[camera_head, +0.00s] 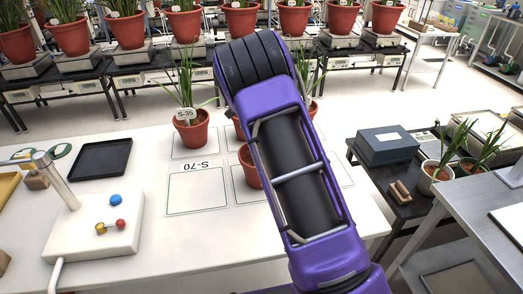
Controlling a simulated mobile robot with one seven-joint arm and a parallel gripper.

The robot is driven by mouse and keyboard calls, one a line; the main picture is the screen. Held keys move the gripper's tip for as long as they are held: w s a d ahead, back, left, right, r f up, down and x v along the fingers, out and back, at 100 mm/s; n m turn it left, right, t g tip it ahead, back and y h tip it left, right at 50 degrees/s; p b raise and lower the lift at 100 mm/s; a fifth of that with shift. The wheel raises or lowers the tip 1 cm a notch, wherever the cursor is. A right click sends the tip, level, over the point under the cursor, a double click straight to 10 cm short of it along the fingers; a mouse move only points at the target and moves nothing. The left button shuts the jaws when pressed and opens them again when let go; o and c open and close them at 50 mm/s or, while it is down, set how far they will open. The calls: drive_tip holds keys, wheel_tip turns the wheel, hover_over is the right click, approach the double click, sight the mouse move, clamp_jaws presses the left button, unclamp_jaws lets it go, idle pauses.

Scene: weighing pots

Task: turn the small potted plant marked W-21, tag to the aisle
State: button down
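On the white table (110,240), a small red pot with a grass-like plant (188,135) stands in an outlined cell; its white tag faces me and reads S-35. A second red pot (250,168) stands nearer, mostly hidden behind my purple and black arm. Parts of other pots show at the arm's edges, one on the left (238,128) and one on the right (313,108). I can read no W-21 tag; hidden pots may bear it. My arm crosses the middle of the view, and my gripper does not show.
An empty outlined cell (198,190) lies left of the arm, near upside-down S-70 lettering. A black tray (102,158) and a white device with coloured knobs (100,225) are at left. A grey-blue box (386,145) sits on a dark bench at right. Larger pots line the back benches.

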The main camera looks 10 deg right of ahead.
drive_tip(key=shift+c, duration=2.3)
unclamp_jaws()
